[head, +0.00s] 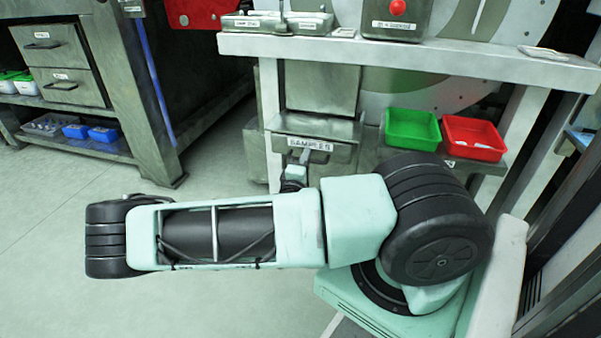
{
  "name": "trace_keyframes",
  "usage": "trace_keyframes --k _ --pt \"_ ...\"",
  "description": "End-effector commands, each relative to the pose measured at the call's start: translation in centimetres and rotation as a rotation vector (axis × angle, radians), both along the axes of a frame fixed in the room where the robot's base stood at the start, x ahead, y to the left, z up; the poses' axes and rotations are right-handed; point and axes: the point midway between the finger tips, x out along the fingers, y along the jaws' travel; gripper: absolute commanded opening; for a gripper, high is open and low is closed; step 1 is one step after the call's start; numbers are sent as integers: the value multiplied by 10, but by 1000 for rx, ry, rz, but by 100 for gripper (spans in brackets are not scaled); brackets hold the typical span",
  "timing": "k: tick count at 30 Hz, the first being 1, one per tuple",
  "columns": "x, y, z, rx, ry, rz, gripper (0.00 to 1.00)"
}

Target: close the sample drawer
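The sample drawer (340,152) is a grey metal drawer marked "SAMPLES", under the worktop of the dosing machine. The front stands beneath a grey ledge; I cannot tell how far out the drawer sits. My gripper (304,157) is at the left part of the drawer front, close below the label. Its grey fingertip overlaps the handle area, but I cannot tell whether it touches. My arm hides the lower side of the gripper and the space below the drawer. The finger gap is too small to make out.
A green bin (412,128) and a red bin (473,138) stand on a shelf right of the drawer. The worktop (420,55) overhangs above. A workbench with drawers (58,62) is at the far left. The floor (70,220) at left is clear.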

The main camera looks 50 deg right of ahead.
Motion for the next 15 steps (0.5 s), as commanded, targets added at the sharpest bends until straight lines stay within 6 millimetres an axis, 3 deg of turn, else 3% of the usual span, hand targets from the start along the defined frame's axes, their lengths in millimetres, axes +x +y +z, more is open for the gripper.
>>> trace_keyframes --k 5,15 --pt "-9 22 -3 4 2 2 15" --pt "-38 95 -17 7 2 4 15"
